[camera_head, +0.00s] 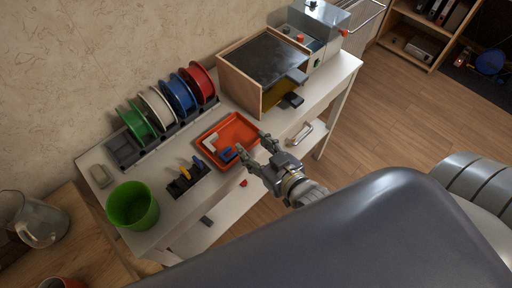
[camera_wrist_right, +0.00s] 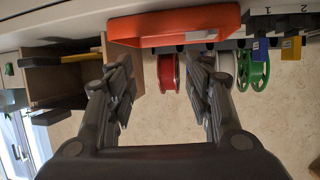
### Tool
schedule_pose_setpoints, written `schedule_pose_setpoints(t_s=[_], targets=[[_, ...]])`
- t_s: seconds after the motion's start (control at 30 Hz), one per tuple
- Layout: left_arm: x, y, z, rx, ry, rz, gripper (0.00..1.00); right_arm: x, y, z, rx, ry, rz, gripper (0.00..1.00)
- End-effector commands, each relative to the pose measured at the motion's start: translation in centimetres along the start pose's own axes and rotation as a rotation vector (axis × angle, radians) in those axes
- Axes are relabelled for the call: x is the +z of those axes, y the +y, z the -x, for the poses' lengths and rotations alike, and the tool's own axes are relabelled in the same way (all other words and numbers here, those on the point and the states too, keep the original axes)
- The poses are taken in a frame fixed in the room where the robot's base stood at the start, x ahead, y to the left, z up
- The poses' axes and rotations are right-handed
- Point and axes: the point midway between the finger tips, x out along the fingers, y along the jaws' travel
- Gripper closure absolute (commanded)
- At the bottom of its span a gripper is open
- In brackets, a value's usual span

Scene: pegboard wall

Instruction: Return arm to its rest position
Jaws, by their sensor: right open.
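My right gripper (camera_head: 254,150) is open and empty, just off the front right edge of the orange-red tray (camera_head: 241,121) on the white table. Its two fingers stand wide apart in the wrist view (camera_wrist_right: 160,72), with nothing between them but spools and wall behind. The tray also shows in the wrist view (camera_wrist_right: 175,25), beyond the fingertips. In the tray lie a pale L-shaped piece (camera_head: 211,143) and a blue piece (camera_head: 226,154). I cannot tell from these frames whether a fingertip touches the tray. My left gripper is not in view.
Green, white, blue and red spools stand in a rack by the wall, the red spool (camera_head: 202,82) nearest the wooden box (camera_head: 226,76). A green bin (camera_head: 133,205) stands at the table's left end. The wooden floor (camera_head: 395,110) at right is open.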

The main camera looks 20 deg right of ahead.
Motion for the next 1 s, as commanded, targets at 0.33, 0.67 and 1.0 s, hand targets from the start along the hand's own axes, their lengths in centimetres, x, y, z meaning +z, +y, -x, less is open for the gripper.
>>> schedule_pose_setpoints(t_s=[0.33, 0.67, 1.0], targets=[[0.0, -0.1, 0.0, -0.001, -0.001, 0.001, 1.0, 0.0, 0.0, 0.3, 0.0, 0.001, 0.0, 0.53], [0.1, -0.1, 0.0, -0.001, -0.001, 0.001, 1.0, 0.1, 0.1, 0.2, 0.001, -0.012, 0.001, 0.53], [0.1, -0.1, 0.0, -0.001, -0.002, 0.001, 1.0, 5.8, 1.0, 2.7, 0.015, -0.397, 0.016, 0.53]])
